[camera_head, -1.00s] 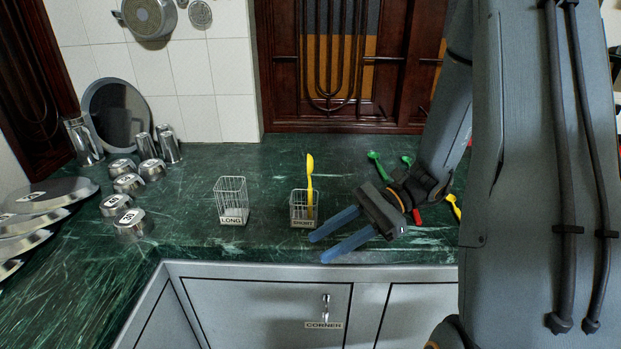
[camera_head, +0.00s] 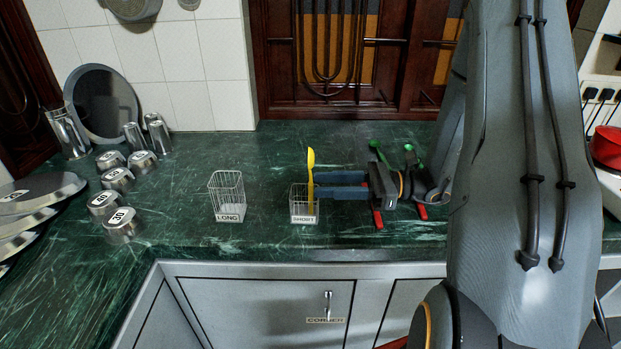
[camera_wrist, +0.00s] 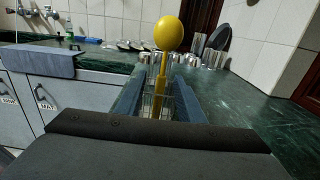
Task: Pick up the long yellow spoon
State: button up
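A yellow spoon (camera_head: 311,163) stands upright, bowl up, in the small wire basket labelled SHORT (camera_head: 303,218). In the wrist view the spoon (camera_wrist: 168,33) rises between my two blue fingers. My gripper (camera_head: 317,184) is level, reaching in from the right at the handle just above the basket rim. Its fingers are open, one on each side of the handle, with gaps visible in the wrist view (camera_wrist: 160,97). The lower handle is inside the basket. The taller wire basket labelled LONG (camera_head: 228,196) stands empty to the left.
Green-ended utensils (camera_head: 376,148) and red handles (camera_head: 378,220) lie behind and beneath my gripper. Metal cups (camera_head: 103,205) and a round pan-like disc (camera_head: 103,103) stand at the left. The green counter (camera_head: 190,225) is clear around LONG.

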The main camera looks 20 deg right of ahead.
aim_at(309, 183)
jog(key=shift+p+x, duration=0.6)
jog(key=shift+x, duration=1.7)
jog(key=shift+w+d, duration=0.1)
jog(key=shift+w, duration=0.1)
grip_shut()
jog(key=shift+r, duration=0.15)
